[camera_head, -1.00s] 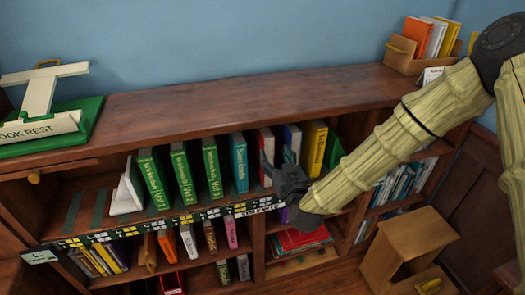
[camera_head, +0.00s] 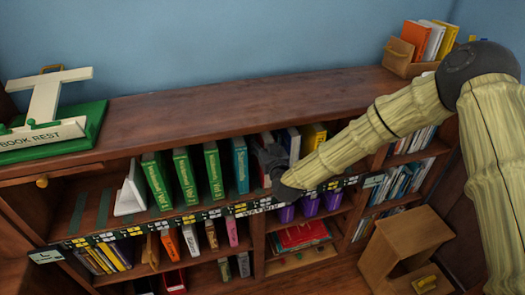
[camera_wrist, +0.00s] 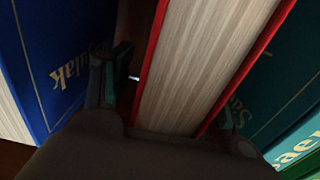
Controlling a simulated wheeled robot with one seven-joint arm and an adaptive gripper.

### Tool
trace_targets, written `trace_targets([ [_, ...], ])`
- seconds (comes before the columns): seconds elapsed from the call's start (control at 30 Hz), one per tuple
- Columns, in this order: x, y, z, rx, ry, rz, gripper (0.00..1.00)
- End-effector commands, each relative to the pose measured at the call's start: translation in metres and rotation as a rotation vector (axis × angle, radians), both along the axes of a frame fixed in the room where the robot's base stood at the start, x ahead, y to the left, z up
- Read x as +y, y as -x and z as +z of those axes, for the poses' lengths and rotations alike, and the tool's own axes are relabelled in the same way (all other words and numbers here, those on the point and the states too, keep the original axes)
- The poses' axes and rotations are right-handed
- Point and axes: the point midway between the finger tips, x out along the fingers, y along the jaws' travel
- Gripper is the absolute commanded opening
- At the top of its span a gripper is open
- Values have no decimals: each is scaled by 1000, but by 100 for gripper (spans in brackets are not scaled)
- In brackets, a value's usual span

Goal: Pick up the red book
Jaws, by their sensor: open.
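The red book (camera_wrist: 203,60) stands upright on the upper shelf. In the wrist view its cream page block and two red cover edges fill the middle. My gripper (camera_wrist: 172,108) is open, with one finger on each side of the book. The left finger has a small gap to the cover; whether the right finger touches the book I cannot tell. In the head view my gripper (camera_head: 268,160) is in front of the shelf row and hides most of the red book (camera_head: 263,178).
A dark blue book (camera_wrist: 45,50) stands close on the left in the wrist view, and a teal book (camera_wrist: 275,95) on the right. Green volumes (camera_head: 185,176) stand along the shelf. Another red book (camera_head: 302,236) lies flat on the lower shelf. The bookcase top (camera_head: 240,112) is mostly clear.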

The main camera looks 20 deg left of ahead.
Motion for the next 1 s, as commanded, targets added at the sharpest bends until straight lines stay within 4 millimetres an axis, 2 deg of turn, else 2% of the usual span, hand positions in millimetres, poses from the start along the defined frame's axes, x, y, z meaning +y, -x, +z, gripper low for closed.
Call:
trace_targets([
  [0.13,5,-7,0,0,0,0,59],
  [0.37,5,-7,-1,0,0,0,59],
  [0.6,5,-7,-1,0,0,0,15],
  [0.7,5,-7,-1,0,0,0,0],
  [1.0,5,-8,1,-2,-2,0,0],
])
